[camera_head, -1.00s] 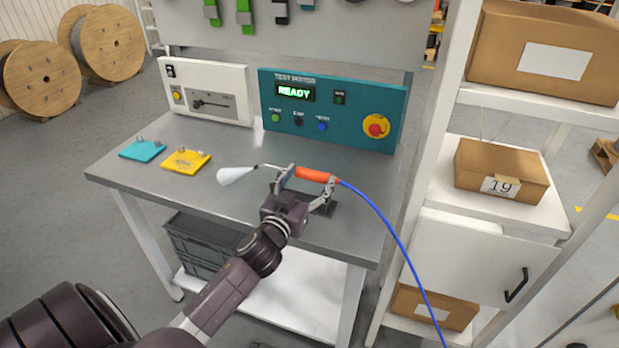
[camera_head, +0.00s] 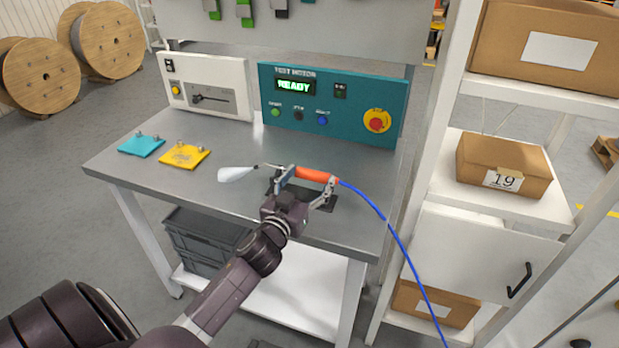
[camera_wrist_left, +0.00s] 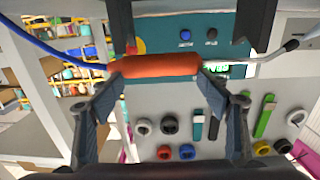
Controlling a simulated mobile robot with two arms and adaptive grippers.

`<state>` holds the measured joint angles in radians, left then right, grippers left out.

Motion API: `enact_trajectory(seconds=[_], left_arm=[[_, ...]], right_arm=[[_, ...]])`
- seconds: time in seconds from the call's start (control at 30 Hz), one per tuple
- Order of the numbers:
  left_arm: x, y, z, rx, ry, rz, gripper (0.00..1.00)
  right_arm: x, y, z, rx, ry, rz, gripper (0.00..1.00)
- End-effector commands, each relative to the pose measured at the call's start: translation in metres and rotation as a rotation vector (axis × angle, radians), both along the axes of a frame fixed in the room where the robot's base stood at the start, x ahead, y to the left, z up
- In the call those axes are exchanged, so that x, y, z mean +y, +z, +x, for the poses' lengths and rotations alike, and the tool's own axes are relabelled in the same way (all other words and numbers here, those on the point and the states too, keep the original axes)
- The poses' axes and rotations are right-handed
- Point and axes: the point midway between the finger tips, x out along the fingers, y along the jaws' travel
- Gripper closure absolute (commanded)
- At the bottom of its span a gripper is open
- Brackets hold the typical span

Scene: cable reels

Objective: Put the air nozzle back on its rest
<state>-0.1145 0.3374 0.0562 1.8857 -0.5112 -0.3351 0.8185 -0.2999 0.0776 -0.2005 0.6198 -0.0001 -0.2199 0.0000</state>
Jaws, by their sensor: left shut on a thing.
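The air nozzle has an orange handle (camera_head: 314,174), a thin metal tube and a pale cone-shaped tip (camera_head: 237,174) pointing left. A blue hose leaves its right end. My left gripper (camera_head: 308,181) is shut on the orange handle and holds it over the front right of the metal bench. In the left wrist view, the handle (camera_wrist_left: 160,67) lies across between the two fingers. A dark base plate (camera_head: 322,200), likely the rest, is on the bench under the gripper, partly hidden by it. I cannot tell whether the nozzle touches it. My right gripper is not in view.
A teal test panel (camera_head: 350,100) and a white control box (camera_head: 222,103) stand at the back of the bench (camera_head: 225,200). A teal plate (camera_head: 141,146) and a yellow plate (camera_head: 185,157) lie at the left. A white shelf with cardboard boxes (camera_head: 503,165) stands on the right.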

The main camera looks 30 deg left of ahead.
Motion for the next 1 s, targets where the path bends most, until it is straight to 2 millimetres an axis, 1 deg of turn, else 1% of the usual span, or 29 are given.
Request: enact_trajectory(seconds=[0.17, 0.7, 1.0], left_arm=[[0.0, -0.001, 0.0, -0.001, 0.0, 0.0, 0.57], [0.0, -0.019, 0.0, -0.001, 0.0, 0.0, 0.57], [0.0, -0.02, 0.0, -0.001, 0.0, 0.001, 0.57]], right_arm=[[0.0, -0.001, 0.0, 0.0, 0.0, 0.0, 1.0], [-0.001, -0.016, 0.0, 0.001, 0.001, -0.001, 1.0], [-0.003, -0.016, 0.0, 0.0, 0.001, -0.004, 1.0]])
